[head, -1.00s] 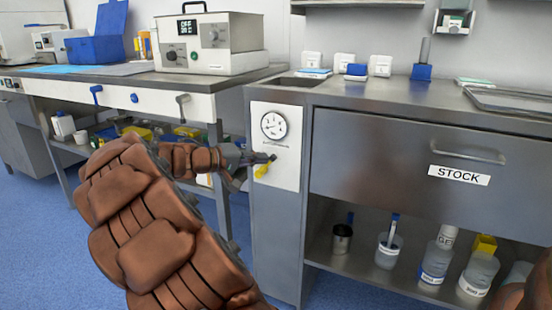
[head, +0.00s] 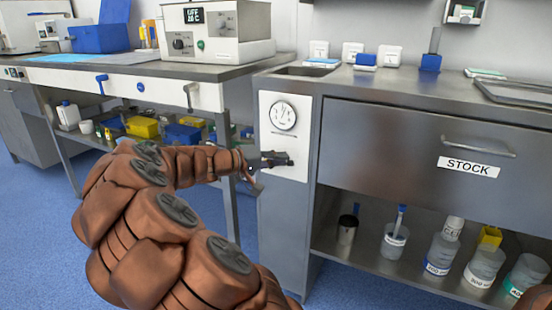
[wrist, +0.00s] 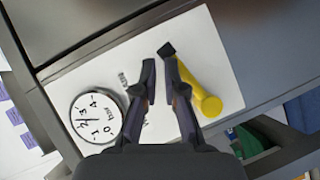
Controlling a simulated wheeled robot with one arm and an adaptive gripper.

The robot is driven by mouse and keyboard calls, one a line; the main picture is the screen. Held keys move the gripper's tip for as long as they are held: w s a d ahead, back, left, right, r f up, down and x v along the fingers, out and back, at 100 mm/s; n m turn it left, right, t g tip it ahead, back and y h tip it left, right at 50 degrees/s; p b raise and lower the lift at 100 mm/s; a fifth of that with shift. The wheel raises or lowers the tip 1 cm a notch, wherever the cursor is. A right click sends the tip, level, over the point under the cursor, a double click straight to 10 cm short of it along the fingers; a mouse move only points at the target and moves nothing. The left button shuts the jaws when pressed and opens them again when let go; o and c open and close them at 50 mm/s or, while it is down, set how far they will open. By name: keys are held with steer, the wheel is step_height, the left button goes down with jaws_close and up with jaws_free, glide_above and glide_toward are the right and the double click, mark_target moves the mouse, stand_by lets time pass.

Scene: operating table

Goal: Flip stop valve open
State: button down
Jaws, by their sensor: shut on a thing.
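The stop valve has a yellow lever (wrist: 197,83) with a round yellow end and a black tip. It is mounted on a white panel (head: 291,167), beside a round pressure gauge (head: 283,116). The gauge also shows in the wrist view (wrist: 97,117). My gripper (head: 285,160) is at the panel below the gauge. In the wrist view my gripper (wrist: 158,58) is shut on the lever, with its right finger against the yellow part. The exact contact is partly hidden by the fingers. In the head view the gripper hides the lever.
A steel cabinet with a STOCK drawer (head: 425,143) stands right of the panel, with bottles and jars on the shelf below. A bench (head: 130,88) with hooks on its front edge is at the left. Blue floor (head: 40,225) is open in front.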

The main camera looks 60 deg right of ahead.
steer(key=w+a+r+p, duration=0.1)
steer(key=a+r+p, duration=0.4)
steer(key=a+r, duration=0.4)
steer(key=shift+w+a, duration=0.2)
steer(key=shift+r, duration=0.1)
stand_by(0.5)
steer(key=s+a+r+n+t+y+p, duration=0.1)
steer(key=s+a+r+n+y+p, duration=0.2)
steer(key=a+r+p, duration=0.4)
steer(key=s+a+r+n+t+y+p, duration=0.2)
steer(key=s+a+r+y+p, duration=0.4)
steer(key=a+p, duration=1)
steer(key=s+a+r+n+t+y+p, duration=0.1)
steer(key=s+a+r+n+y+p, duration=0.3)
steer(key=s+a+r+p, duration=0.3)
steer(key=a+y+p, duration=0.1)
steer(key=a+p, duration=0.4)
steer(key=p, duration=0.3)
steer(key=shift+s+a+r+t+p, duration=0.2)
steer(key=shift+s+r+t+p, duration=0.15)
steer(key=shift+r+t+p, duration=0.05)
